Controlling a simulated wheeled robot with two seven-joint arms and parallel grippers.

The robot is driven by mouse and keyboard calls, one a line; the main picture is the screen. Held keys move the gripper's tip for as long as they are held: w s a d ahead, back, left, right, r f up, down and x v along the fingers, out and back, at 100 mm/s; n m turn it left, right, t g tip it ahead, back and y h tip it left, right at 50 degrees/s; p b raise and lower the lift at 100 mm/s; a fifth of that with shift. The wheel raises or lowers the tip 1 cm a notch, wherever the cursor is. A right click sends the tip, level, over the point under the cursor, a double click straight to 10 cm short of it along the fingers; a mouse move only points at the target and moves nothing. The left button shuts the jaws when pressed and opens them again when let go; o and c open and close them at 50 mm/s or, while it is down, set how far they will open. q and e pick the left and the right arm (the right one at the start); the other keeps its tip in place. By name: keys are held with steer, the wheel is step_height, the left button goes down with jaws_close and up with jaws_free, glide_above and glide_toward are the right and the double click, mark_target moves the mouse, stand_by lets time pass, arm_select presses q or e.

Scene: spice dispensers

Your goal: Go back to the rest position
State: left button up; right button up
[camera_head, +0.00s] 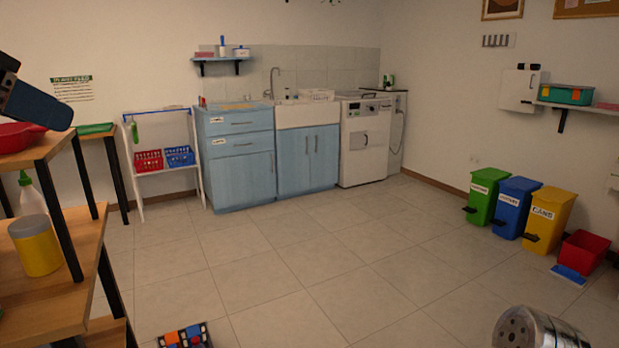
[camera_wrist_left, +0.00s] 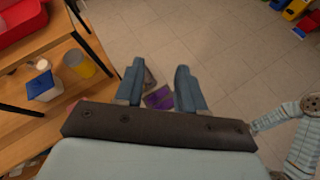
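My left gripper (camera_head: 38,103) shows at the left edge in the head view, raised beside the wooden shelf unit. In the left wrist view its two fingers (camera_wrist_left: 160,68) are apart, with floor and a purple item (camera_wrist_left: 159,98) seen beyond the gap. It holds nothing. My right gripper is in neither view. Only a silver part of what looks like my right arm shows at the bottom right of the head view.
A colourful item (camera_head: 186,336) lies low in front. Green, blue and yellow bins (camera_head: 549,217) stand right. The middle floor is clear.

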arm_select(q)
steer(key=w+a+f+m+g+h, duration=0.15)
steer(key=w+a+f+m, duration=0.25)
steer(key=w+a+f, duration=1.05)
steer(key=w+d+f+m+g+h, duration=0.1)
steer(key=w+d+f+m, duration=0.15)
steer(key=f, duration=0.75)
steer(key=w+d+f+m+g, duration=0.1)
steer(key=w+f+m, duration=0.25)
steer(key=f, duration=0.65)
steer(key=w+d+f+m+g+h, duration=0.15)
steer(key=w+f, duration=0.25)
steer(key=f, duration=0.7)
steer(key=s+d+f+m+g, duration=0.1)
steer(key=s+d+f+m, duration=0.2)
steer(key=f, duration=0.4)
steer(key=d+f+m+g, duration=0.1)
steer(key=d+f+m, duration=0.1)
steer(key=d+f, duration=0.4)
steer(key=s+d+f+m+g, duration=0.1)
steer(key=s+d+f+m, duration=0.2)
steer(key=f, duration=0.5)
steer(key=s+d+f+m+g, duration=0.3)
steer(key=s+d+f+m, duration=0.8)
steer(key=s+d+f, duration=0.3)
steer(key=s, duration=0.3)
steer(key=shift+s+f+m+h, duration=0.2)
steer(key=shift+f+m+h, duration=0.15)
steer(key=shift+h, duration=0.05)
